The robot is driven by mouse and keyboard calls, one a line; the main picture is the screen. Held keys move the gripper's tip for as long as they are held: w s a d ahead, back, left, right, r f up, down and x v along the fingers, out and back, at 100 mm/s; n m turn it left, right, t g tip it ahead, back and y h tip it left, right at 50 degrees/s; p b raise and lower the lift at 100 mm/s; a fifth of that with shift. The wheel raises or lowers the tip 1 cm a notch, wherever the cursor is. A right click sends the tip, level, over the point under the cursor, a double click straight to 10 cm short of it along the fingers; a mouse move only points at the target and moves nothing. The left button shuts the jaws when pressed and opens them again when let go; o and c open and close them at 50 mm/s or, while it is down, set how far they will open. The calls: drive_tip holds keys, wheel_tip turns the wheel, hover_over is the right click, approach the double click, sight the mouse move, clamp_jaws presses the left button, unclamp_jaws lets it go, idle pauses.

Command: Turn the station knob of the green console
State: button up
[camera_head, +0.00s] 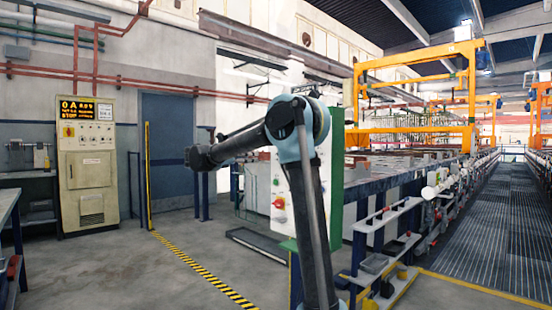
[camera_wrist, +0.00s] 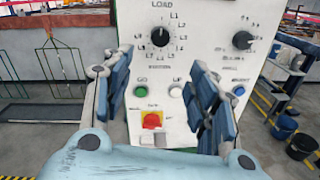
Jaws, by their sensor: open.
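The console shows a white front panel (camera_wrist: 200,62) in the wrist view; its green side (camera_head: 336,195) shows in the head view, partly behind my arm. A black dial knob (camera_wrist: 160,37) sits at upper middle, ringed by marks, with "LOAD" above and "L1", "L2" beside it. A second black knob (camera_wrist: 243,40) is at upper right. I cannot read the word "station" at either. My gripper (camera_wrist: 163,95) is open and empty, its blue-grey fingers spread in front of the panel, below the dial knob. I cannot make out the gripper in the head view.
Below the dial are a green button (camera_wrist: 141,89), a white button (camera_wrist: 176,90), a blue button (camera_wrist: 239,90) and a red switch on yellow (camera_wrist: 152,120). A beige cabinet (camera_head: 88,165) stands at left. Buckets (camera_wrist: 301,146) stand right of the console.

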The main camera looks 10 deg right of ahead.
drive_tip(key=x, duration=1.7)
drive_tip(key=shift+s, duration=0.1)
drive_tip(key=c, duration=1.1)
drive_tip(key=shift+o, duration=0.2)
drive_tip(key=shift+a, duration=0.1)
